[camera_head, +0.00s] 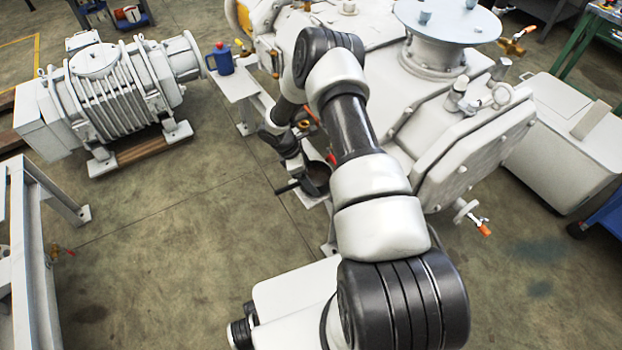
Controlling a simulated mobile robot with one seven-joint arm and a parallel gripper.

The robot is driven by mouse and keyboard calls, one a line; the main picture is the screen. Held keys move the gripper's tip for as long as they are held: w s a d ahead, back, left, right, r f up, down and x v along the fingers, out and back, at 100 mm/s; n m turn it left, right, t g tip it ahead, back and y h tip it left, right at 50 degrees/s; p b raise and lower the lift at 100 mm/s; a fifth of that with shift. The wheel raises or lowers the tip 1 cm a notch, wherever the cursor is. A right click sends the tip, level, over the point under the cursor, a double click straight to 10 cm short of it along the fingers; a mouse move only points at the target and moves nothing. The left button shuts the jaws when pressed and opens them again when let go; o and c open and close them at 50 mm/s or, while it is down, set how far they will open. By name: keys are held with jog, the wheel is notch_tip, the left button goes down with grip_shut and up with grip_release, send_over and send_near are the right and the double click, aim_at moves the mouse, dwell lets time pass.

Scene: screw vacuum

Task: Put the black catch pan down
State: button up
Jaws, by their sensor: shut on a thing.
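The black catch pan (317,179) is beside the white machine's near-left side, low down, left of my forearm. It looks roughly level, and its dark handle or edge sticks out to the left. My gripper (298,168) is at the pan's left side, shut on it. My wrist hides most of the fingers and the grip itself. A light ledge shows just under and beside the pan; I cannot tell whether the pan touches it.
The large white machine (475,150) fills the right. A ribbed grey motor unit (115,95) is at the left. The floor (190,230) between is clear.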

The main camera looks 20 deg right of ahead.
jog(key=shift+w+d+f, duration=0.1)
jog(key=shift+d+f, duration=0.1)
jog(key=shift+f, duration=0.5)
jog(key=shift+f, duration=0.1)
jog(key=shift+f+b, duration=0.15)
jog(key=shift+b, duration=0.2)
jog(key=o, duration=1.3)
jog(key=shift+r+p, duration=0.45)
jog(key=p+v, duration=0.2)
jog(key=v, duration=0.9)
jog(key=shift+a+r, duration=0.2)
jog(key=shift+r, duration=0.05)
